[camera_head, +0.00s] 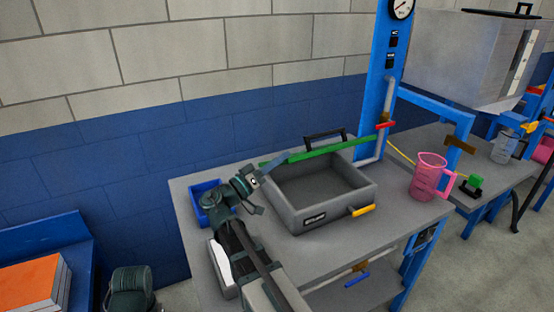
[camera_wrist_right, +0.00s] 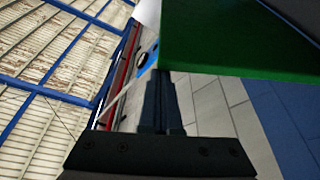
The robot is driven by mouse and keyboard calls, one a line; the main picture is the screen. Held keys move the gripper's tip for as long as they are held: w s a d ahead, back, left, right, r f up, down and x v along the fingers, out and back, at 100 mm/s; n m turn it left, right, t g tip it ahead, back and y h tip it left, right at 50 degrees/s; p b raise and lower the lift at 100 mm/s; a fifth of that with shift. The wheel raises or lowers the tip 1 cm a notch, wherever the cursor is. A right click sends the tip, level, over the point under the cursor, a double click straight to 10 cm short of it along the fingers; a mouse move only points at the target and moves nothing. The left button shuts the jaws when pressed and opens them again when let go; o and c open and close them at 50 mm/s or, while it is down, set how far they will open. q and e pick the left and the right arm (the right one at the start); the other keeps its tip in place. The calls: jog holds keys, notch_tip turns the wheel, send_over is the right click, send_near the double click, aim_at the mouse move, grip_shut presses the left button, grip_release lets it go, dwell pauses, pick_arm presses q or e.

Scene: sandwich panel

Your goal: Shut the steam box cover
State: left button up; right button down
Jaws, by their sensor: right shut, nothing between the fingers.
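The steam box (camera_head: 335,212) is a grey open-topped box on the workbench, with its inside visible. Its cover (camera_head: 320,151) stands raised at the back, seen nearly edge-on as a green strip, with a black handle (camera_head: 325,138) above it. My right gripper (camera_head: 272,164) is at the left end of the green strip, above the box's back left corner. In the right wrist view its shut, empty fingers (camera_wrist_right: 160,100) are close to the green cover (camera_wrist_right: 225,40); I cannot tell whether they touch it. My left gripper is out of view.
A blue bin (camera_head: 206,203) is left of the box. A yellow handle (camera_head: 361,210) sticks out of the box's front right. A pink jug (camera_head: 428,177) stands to the right, near a blue post (camera_head: 378,85) with a gauge. The bench (camera_head: 400,222) is clear in front right.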

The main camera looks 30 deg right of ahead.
pick_arm(q)
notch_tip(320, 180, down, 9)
jog(key=b, duration=0.7)
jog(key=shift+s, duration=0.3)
pick_arm(e)
jog(key=s+f+m+g, duration=0.1)
jog(key=s+f+m, duration=0.2)
jog(key=f, duration=0.5)
jog(key=shift+s+a+f, duration=0.25)
jog(key=shift+s, duration=0.45)
notch_tip(320, 180, up, 4)
jog(key=w+p, duration=0.1)
jog(key=p, duration=0.3)
pick_arm(q)
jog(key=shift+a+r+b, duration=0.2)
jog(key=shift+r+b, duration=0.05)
jog(key=shift+b, duration=1.7)
pick_arm(e)
jog(key=v, duration=1)
jog(key=shift+w+f, duration=0.2)
jog(key=shift+f, duration=0.1)
